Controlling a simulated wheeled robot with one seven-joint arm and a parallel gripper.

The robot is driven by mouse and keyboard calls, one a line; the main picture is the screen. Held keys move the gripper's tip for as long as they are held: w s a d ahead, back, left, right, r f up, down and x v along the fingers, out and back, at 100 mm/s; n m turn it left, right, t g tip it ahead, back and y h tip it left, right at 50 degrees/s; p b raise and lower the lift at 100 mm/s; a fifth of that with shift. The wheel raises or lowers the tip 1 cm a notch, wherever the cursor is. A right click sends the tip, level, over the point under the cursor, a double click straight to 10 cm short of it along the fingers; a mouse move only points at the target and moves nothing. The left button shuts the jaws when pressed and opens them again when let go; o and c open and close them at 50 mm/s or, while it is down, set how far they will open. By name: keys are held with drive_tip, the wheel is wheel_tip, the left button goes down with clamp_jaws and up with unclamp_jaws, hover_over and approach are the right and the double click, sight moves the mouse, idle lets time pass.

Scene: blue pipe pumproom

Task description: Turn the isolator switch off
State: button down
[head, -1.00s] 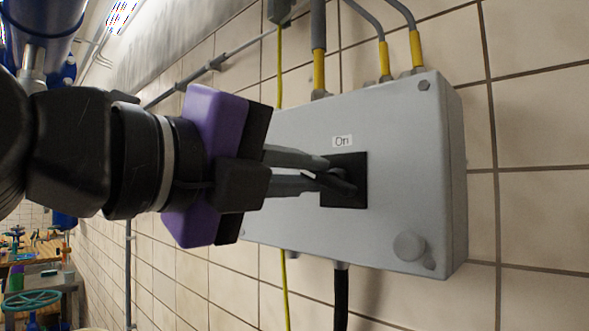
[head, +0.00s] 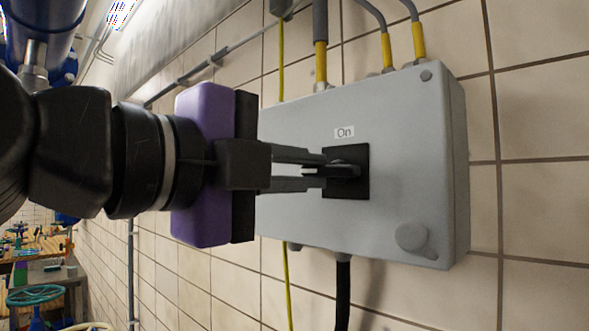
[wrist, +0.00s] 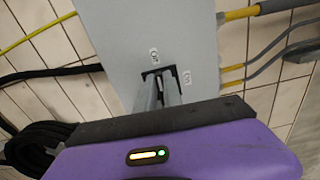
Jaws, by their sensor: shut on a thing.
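The isolator switch has a black handle (head: 347,170) on a square black plate (head: 357,188), on the front of a grey box (head: 400,140). The handle lies about level in the head view. A white "On" label (head: 344,132) is above the plate; the wrist view shows it (wrist: 187,77) and an "Off" label (wrist: 154,56) beside the plate. The "Off" label is hidden in the head view. My gripper (head: 318,170) comes from the left, its two grey fingers shut on the handle. The fingers hide most of the handle in the wrist view (wrist: 161,90).
Yellow-ended conduits (head: 387,52) enter the box from above, and a black cable (head: 342,290) leaves below. A round knob (head: 411,237) sits at the box's lower right. The box is on a tiled wall (head: 530,115). A bench with valve wheels (head: 36,295) stands far left.

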drive_tip(key=shift+d+f, duration=0.1)
drive_tip(key=shift+f, duration=0.05)
drive_tip(key=c, duration=1.5)
unclamp_jaws()
drive_tip(key=b+v, duration=0.2)
drive_tip(key=v, duration=0.6)
drive_tip(key=shift+w, duration=0.1)
